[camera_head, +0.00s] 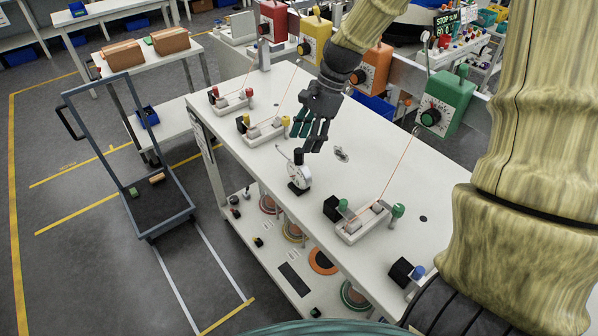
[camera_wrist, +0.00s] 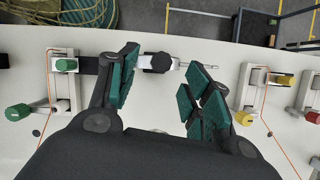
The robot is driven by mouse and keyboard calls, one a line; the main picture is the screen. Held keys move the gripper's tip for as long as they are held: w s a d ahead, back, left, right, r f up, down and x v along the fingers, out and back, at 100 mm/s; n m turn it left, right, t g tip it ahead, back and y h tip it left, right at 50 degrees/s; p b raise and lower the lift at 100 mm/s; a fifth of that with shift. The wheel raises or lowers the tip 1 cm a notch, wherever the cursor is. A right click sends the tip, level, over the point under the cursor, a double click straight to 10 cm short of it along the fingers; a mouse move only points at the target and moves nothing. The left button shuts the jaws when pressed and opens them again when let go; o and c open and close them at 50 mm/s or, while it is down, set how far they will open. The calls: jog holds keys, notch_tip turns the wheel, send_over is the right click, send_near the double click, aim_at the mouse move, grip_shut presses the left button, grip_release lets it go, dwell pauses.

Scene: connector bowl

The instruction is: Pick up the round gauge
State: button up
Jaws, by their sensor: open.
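The round gauge (camera_head: 302,177) has a pale dial and a dark base. It stands upright on the white workbench (camera_head: 345,190) near its front edge in the head view. In the wrist view the gauge (camera_wrist: 158,62) shows from above as a dark round top with silver parts, in the gap between my fingers. My gripper (camera_head: 315,135) is open, with green pads, above and just behind the gauge in the head view. It also shows open and empty in the wrist view (camera_wrist: 160,85). I cannot tell the exact height gap.
White fixtures with green (camera_head: 362,221), yellow (camera_head: 265,130) and red (camera_head: 232,102) knobs stand on both sides of the gauge. Thin orange cords rise from them to coloured boxes, including a green box (camera_head: 447,100). A cart (camera_head: 150,190) stands on the floor at left.

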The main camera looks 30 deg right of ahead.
aim_at(299, 151)
jog(key=shift+p+x, duration=1.1)
jog(key=shift+x, duration=1.65)
jog(key=shift+r, duration=0.1)
grip_shut()
